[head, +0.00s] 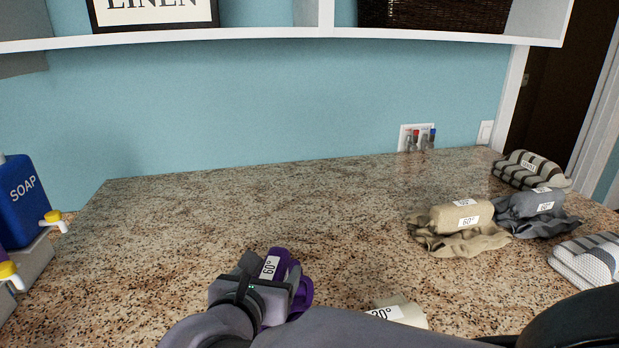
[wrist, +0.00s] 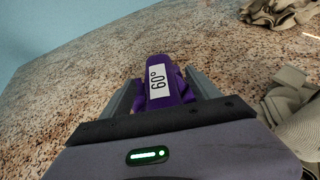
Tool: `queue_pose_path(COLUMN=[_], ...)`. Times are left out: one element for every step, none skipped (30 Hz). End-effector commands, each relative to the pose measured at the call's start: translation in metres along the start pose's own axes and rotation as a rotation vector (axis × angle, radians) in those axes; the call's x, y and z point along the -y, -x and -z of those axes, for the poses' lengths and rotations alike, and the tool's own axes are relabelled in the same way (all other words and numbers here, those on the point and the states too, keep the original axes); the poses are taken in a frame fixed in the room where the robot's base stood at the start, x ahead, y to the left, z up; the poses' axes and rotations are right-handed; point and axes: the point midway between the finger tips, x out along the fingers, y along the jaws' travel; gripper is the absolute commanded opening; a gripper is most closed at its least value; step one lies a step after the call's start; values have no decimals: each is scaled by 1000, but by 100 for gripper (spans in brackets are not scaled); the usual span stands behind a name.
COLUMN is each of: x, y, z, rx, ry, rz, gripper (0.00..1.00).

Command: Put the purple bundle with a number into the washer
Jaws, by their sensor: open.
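The purple bundle (head: 287,266) lies on the granite counter at the front middle, with a white label reading 60°. In the wrist view the purple bundle (wrist: 158,70) sits between the two fingers of my gripper (wrist: 160,92). My gripper (head: 262,280) is open around the bundle, one finger on each side. I cannot tell whether either finger touches it. The bundle's lower part is hidden by my gripper. The washer is not in view.
A beige bundle (head: 461,216) and a grey bundle (head: 535,206), both labelled, lie at the right. Striped bundles (head: 530,170) lie near the right edge. A cream bundle (head: 405,312) is close right of my gripper. Blue soap (head: 22,200) stands left. The counter's middle is clear.

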Motion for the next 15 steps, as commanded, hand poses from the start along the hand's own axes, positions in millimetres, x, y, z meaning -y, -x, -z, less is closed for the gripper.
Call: queue_pose_path(x=[0,0,0,0,0,0,0,0,0,0,0,0,0,0,0], y=[-4,-5,-6,-5,-5,-5,-5,-5,-5,-5,-5,-4,-4,-4,-4], z=[1,1,0,0,0,-1,-1,0,0,0,0,0,0,0,0], rx=[0,0,0,0,0,0,0,0,0,0,0,0,0,0,0], ry=[-1,0,0,0,0,0,0,0,0,0,0,0,0,0,0], rz=[0,0,-1,-1,-1,-1,-1,-1,-1,-1,-1,-1,-1,-1,-1], gripper=[71,71,71,71,71,71,71,67,59,53,47,40,34,28,20])
